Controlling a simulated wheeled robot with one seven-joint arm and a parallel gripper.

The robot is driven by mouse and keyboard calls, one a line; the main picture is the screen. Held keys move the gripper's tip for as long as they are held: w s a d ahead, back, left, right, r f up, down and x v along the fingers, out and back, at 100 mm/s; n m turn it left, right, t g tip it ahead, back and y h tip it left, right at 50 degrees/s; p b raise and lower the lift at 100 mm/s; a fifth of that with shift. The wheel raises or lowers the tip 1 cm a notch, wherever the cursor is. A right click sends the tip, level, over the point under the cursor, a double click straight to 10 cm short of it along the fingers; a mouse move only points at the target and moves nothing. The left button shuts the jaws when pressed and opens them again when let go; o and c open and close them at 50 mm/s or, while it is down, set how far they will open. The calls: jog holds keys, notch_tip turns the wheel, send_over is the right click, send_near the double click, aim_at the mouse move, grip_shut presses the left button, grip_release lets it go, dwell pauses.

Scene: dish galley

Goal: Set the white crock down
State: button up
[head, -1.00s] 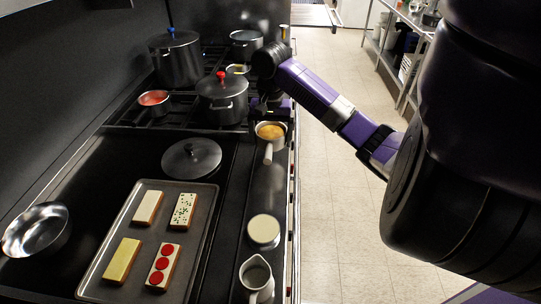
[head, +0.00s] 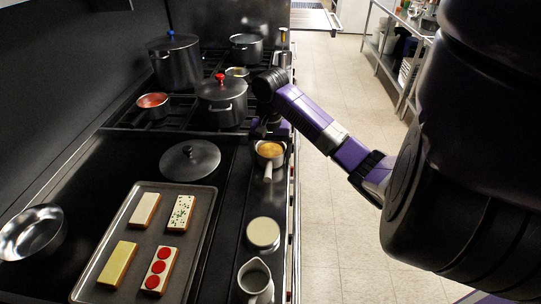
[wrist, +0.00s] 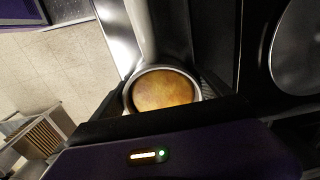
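The white crock (head: 268,172), round with a long pale handle and golden-brown contents, is at the right front edge of the range in the head view. Its handle points toward the robot. In the wrist view the crock (wrist: 127,98) sits centred between the dark fingers. My gripper (head: 268,133) is at the crock's far side and appears shut on it; the fingertips are partly hidden. The crock is upright. I cannot tell whether its base touches the dark ledge (head: 262,203) or hangs just above it.
A cream round-topped pot (head: 263,232) and a white jug (head: 254,277) stand nearer on the ledge. A tray (head: 201,228) of decorated bars and a black lid (head: 190,158) lie left. A red-knobbed pot (head: 222,107) stands behind. The ledge between crock and round-topped pot is clear.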

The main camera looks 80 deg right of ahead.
aim_at(271, 154)
jog(key=shift+o, duration=0.9)
jog(key=shift+r, duration=0.15)
notch_tip(271, 154, up, 12)
jog(key=p, duration=0.2)
